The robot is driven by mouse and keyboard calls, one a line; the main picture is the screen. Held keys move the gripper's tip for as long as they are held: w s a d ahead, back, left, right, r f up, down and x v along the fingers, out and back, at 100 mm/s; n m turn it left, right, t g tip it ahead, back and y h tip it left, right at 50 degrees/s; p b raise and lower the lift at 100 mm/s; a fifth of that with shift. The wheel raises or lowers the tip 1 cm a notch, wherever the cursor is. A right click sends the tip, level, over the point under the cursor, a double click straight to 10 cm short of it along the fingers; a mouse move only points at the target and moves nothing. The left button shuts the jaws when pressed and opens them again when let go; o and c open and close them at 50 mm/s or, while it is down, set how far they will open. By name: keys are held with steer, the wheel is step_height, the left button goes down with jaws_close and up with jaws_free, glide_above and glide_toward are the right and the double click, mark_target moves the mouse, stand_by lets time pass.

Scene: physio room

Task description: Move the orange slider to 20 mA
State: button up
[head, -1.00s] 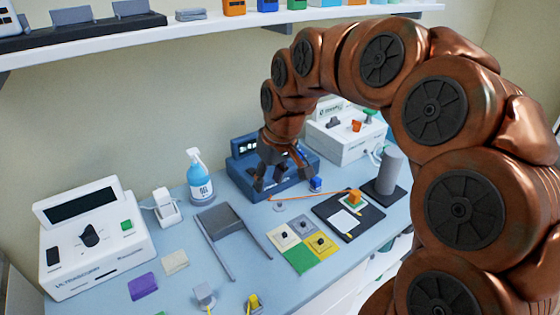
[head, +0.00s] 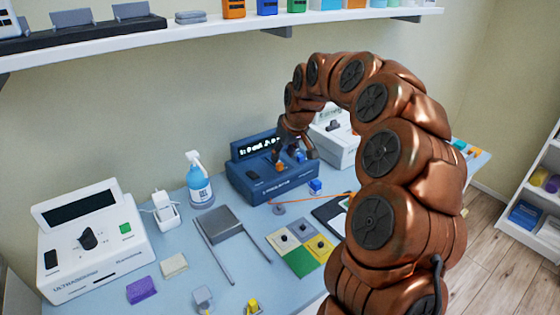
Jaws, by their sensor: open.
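The dark blue stimulator box (head: 262,188) stands on the table against the back wall, with a lit display on its raised back panel. A small orange slider (head: 280,167) shows on its sloping top, near a dark switch and a blue knob. My gripper (head: 295,156) is open and empty over the right part of the box, its fingers pointing down. The orange slider is close to its left finger; I cannot tell whether they touch. The scale marks and the display text are too small to read, and the gripper partly hides the box's top.
A white box (head: 335,148) stands right of the stimulator, partly behind my arm. A spray bottle (head: 200,183) stands on its left. A blue cube (head: 315,187), an orange cord, electrode pads and a grey stand (head: 215,222) lie in front. A shelf runs above.

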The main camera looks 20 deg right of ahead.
mark_target(280, 164)
steer(key=shift+p+x, duration=0.45)
steer(key=shift+x, duration=1.9)
steer(key=shift+c, duration=0.4)
jaws_close()
